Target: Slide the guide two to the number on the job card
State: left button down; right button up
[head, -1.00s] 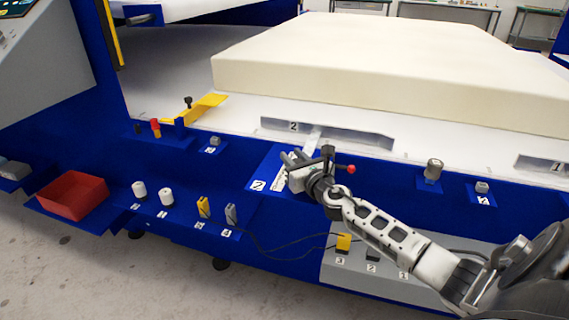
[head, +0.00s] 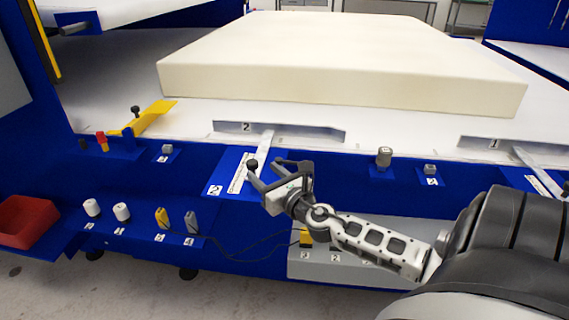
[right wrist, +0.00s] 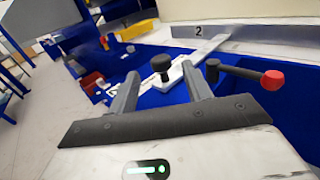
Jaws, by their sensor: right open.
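Guide two (head: 290,131) is a grey metal fence labelled 2 on the white table, in front of the foam block (head: 340,80). Its pale arm (head: 263,148) runs toward me over a white scale strip (head: 238,173) on the blue front ledge. A black knob (head: 253,164) stands at the near end of this arm. My right gripper (head: 264,171) is open, its fingers pointing at the knob. In the right wrist view the knob (right wrist: 162,66) shows between and just beyond the open fingers (right wrist: 160,85). Scale figures are too small to read. No job card is visible.
A red-tipped lever (right wrist: 272,79) lies close beside the right finger in the wrist view. Guide one (head: 500,144) is at the right. A yellow angled stop (head: 150,117), small knobs and a red bin (head: 25,220) are at the left.

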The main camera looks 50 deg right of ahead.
jog(key=s+a, duration=0.1)
jog(key=s, duration=0.6)
jog(key=shift+s+b, duration=0.2)
jog(key=shift+b, duration=0.2)
jog(key=shift+a, duration=0.1)
